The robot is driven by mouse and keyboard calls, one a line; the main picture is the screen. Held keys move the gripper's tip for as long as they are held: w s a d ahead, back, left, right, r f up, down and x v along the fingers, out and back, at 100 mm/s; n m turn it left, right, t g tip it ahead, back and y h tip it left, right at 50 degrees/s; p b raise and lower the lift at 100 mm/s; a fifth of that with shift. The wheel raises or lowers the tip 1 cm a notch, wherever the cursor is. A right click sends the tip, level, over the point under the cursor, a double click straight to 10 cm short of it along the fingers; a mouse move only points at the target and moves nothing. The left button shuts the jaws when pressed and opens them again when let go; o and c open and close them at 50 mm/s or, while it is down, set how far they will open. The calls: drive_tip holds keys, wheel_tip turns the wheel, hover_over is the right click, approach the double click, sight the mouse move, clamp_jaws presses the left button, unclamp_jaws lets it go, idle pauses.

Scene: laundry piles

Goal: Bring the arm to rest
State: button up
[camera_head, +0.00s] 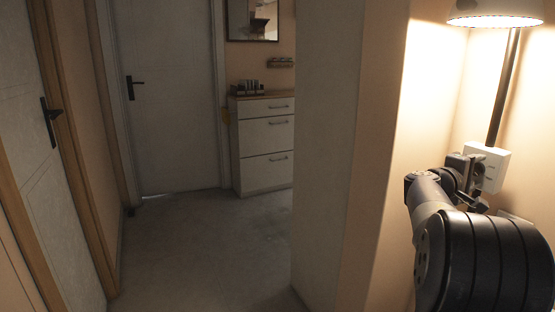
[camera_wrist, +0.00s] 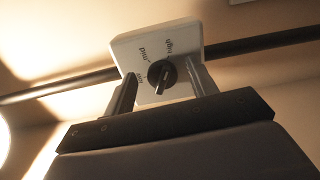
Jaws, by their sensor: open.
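My gripper (camera_wrist: 160,73) is open in the wrist view, with one finger on each side of a dark round knob (camera_wrist: 162,77). The knob sits on the face of a white switch box (camera_wrist: 188,38) with small printed labels around it. I cannot tell whether the fingers touch the knob. In the head view my gripper (camera_head: 466,166) is at the right, just left of the white switch box (camera_head: 494,166) on the lamp pole. The arm is stretched out toward it, and the knob is hidden there.
A lit floor lamp (camera_head: 496,14) stands at the right on a dark pole (camera_head: 502,90), near the wall. A wall corner (camera_head: 335,150) juts out in the middle. A white drawer cabinet (camera_head: 262,145) and closed doors (camera_head: 168,95) lie beyond. The hallway floor (camera_head: 205,250) is clear.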

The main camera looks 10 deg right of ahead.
drive_tip(key=shift+w+r+n+p, duration=0.1)
drive_tip(key=shift+r+n+p, duration=0.15)
drive_tip(key=shift+n+p, duration=1.95)
drive_tip(key=shift+r+n+p, duration=0.2)
drive_tip(key=shift+n+p, duration=0.5)
drive_tip(key=shift+p, duration=2.9)
drive_tip(key=shift+p, duration=0.45)
drive_tip(key=n+p, duration=0.5)
drive_tip(key=p, duration=0.5)
drive_tip(key=shift+w+r+p, duration=0.1)
drive_tip(key=shift+p, duration=0.3)
drive_tip(key=shift+a+f+n+p, duration=0.1)
drive_tip(key=shift+f+n+p, duration=0.1)
drive_tip(key=shift+n+p, duration=0.9)
